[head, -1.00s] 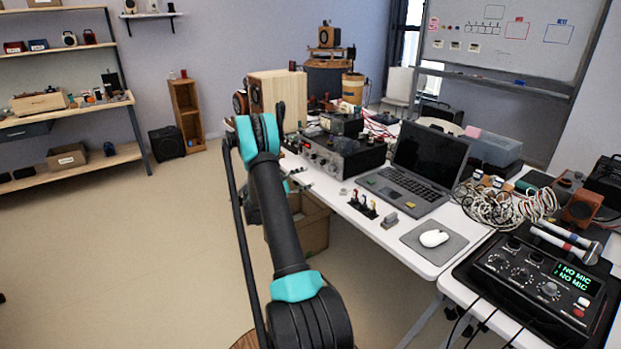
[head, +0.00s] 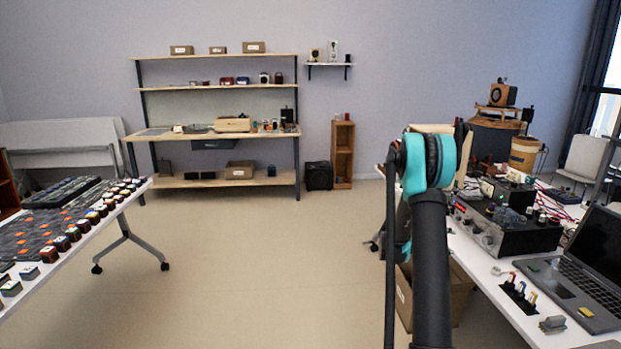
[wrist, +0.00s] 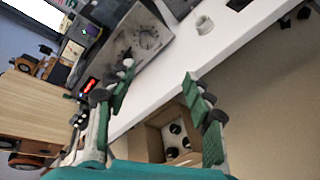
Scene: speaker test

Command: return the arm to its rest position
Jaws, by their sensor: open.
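My arm (head: 431,230) rises from the bottom of the head view and bends at a teal joint, in front of the right-hand table's near left end. My gripper shows in the wrist view (wrist: 158,74), its two green-padded fingers spread apart with nothing between them. It is over the edge of the white table (wrist: 205,50), with an open cardboard box (wrist: 152,142) holding several dark round items lower down. In the head view the gripper is mostly hidden behind my arm.
The right table holds a dark amplifier unit (head: 505,232) and a laptop (head: 590,265). A cardboard box (head: 462,290) stands below it. At left is a table (head: 125,203) of small blocks; shelves (head: 160,180) stand at the back. The floor between (head: 250,260) is clear.

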